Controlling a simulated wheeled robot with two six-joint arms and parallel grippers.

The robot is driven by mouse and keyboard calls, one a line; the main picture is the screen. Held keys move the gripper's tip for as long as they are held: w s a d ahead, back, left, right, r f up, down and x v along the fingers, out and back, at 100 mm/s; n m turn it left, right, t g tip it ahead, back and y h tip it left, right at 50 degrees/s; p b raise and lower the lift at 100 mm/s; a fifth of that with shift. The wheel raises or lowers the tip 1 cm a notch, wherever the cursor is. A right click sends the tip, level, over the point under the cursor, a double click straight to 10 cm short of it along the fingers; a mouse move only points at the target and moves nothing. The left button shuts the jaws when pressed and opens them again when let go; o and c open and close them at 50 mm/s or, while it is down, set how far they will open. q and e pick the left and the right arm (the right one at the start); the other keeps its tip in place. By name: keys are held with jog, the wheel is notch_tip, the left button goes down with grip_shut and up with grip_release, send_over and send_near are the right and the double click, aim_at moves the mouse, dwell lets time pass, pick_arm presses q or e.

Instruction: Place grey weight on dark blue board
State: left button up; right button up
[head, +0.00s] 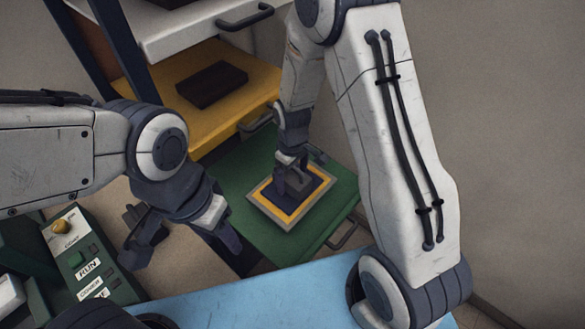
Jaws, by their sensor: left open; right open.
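The dark blue board (266,194) has a yellow and grey border and lies on the green shelf. A small grey block, which looks like the grey weight (300,181), sits on the board near its middle, partly hidden by my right gripper. My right gripper (297,171) points down over the board with its fingers open around or just above the block. I cannot tell whether a finger touches it. My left gripper (182,246) is open and empty, left of the green shelf and away from the board.
The green shelf (240,165) has a handle at its front right. Above it, a yellow shelf (165,85) holds a dark flat box (212,84). A white shelf (185,28) is higher. A control panel (85,262) stands at lower left; a light blue surface (260,305) lies in front.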

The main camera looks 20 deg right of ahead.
notch_tip(320, 180, up, 12)
jog(key=shift+f+b, duration=0.25)
jog(key=shift+b, duration=0.05)
jog(key=s+a+r, duration=0.2)
jog(key=s, duration=0.5)
jog(key=s+a+r, duration=0.3)
jog(key=s, duration=0.4)
jog(key=s+a+r+y, duration=0.1)
jog(key=s+a+r, duration=0.1)
jog(key=s, duration=0.5)
jog(key=shift+s+a+r, duration=0.2)
jog(key=shift+s+a, duration=0.2)
jog(key=shift+a, duration=0.15)
